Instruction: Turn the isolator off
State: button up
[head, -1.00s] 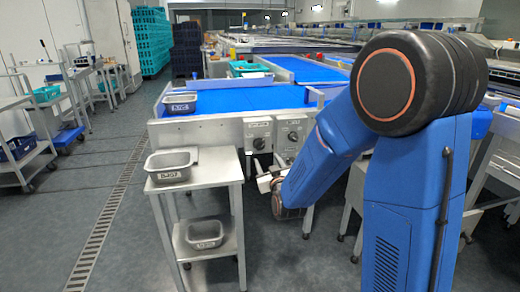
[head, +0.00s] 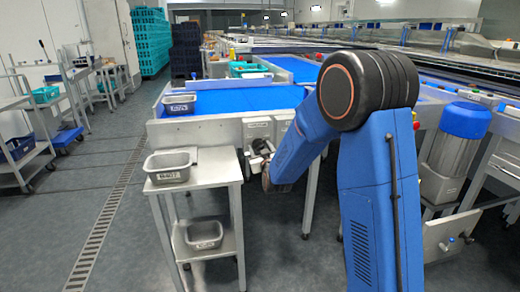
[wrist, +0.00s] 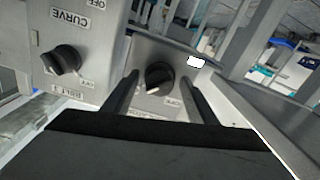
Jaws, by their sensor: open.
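Two grey switch boxes with black rotary knobs sit on the conveyor's end face. In the head view my gripper (head: 259,152) is at the front of the left box (head: 257,130), largely hiding its knob. In the wrist view the picture is turned over. One black isolator knob (wrist: 158,77) stands between the tips of my open fingers, with a pale pointer mark and an "OFF" label (wrist: 172,101) beside it. I cannot tell whether a finger touches it. The other knob (wrist: 65,60) lies to the left, outside the fingers, near a "CURVE" label (wrist: 71,18).
A steel stand (head: 217,170) with a grey tub (head: 171,166) on top is close left of my gripper. Another tub (head: 204,235) sits on its lower shelf. The blue conveyor belt (head: 250,98) lies behind the boxes.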

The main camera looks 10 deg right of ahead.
jog(key=c, duration=1.1)
jog(key=shift+o, duration=0.2)
jog(key=shift+n, duration=0.4)
jog(key=n, duration=0.3)
jog(key=shift+n, duration=0.3)
jog(key=n, duration=0.4)
jog(key=shift+n, duration=0.3)
jog(key=n, duration=0.4)
jog(key=shift+n, duration=2.5)
